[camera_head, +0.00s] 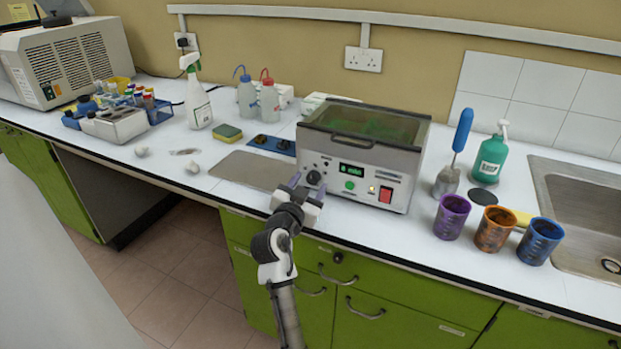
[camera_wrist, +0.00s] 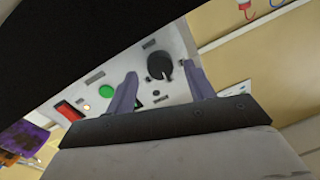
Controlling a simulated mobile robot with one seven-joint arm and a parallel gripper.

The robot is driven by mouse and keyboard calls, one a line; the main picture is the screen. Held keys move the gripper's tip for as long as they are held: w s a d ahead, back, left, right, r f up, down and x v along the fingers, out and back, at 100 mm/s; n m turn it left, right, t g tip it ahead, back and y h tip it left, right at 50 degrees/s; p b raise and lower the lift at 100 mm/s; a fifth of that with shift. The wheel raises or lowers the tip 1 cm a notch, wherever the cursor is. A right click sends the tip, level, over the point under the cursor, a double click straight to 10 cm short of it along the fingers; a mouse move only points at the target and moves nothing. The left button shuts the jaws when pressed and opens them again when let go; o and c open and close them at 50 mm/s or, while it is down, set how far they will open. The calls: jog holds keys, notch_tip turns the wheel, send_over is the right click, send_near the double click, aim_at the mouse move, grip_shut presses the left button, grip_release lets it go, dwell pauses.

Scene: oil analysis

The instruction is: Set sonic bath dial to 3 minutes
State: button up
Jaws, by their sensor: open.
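The sonic bath (camera_head: 360,150) is a grey box with a dark-rimmed lid on the counter. Its front panel has a black round dial (camera_head: 314,177), a lit green display (camera_head: 354,170), a green button (camera_head: 350,185) and a red switch (camera_head: 385,195). The display digits are too small to read surely. My gripper (camera_head: 307,185) is open in front of the panel at the dial. In the wrist view, the dial (camera_wrist: 160,66) shows between the two spread fingers of my gripper (camera_wrist: 160,74), with gaps on both sides. I see no contact.
A grey mat (camera_head: 250,170) lies left of the bath. Purple (camera_head: 451,217), orange (camera_head: 495,230) and blue (camera_head: 540,241) cups stand to its right, near the sink (camera_head: 590,215). A blue-handled tool (camera_head: 462,130) and green bottle (camera_head: 490,158) stand behind them. The counter's front edge runs below my gripper.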

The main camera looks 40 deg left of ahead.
jog(key=shift+x, duration=0.8)
jog(key=c, duration=1)
jog(key=shift+o, duration=0.2)
jog(key=shift+n, duration=0.3)
jog(key=n+p, duration=0.2)
jog(key=n, duration=0.3)
jog(key=shift+r+g, duration=0.1)
jog(key=shift+g, duration=0.2)
jog(key=n+p, duration=0.2)
jog(key=n, duration=0.3)
jog(key=shift+s+a+n+h, duration=0.1)
jog(key=shift+a+n+h, duration=0.05)
jog(key=shift+n+h, duration=0.2)
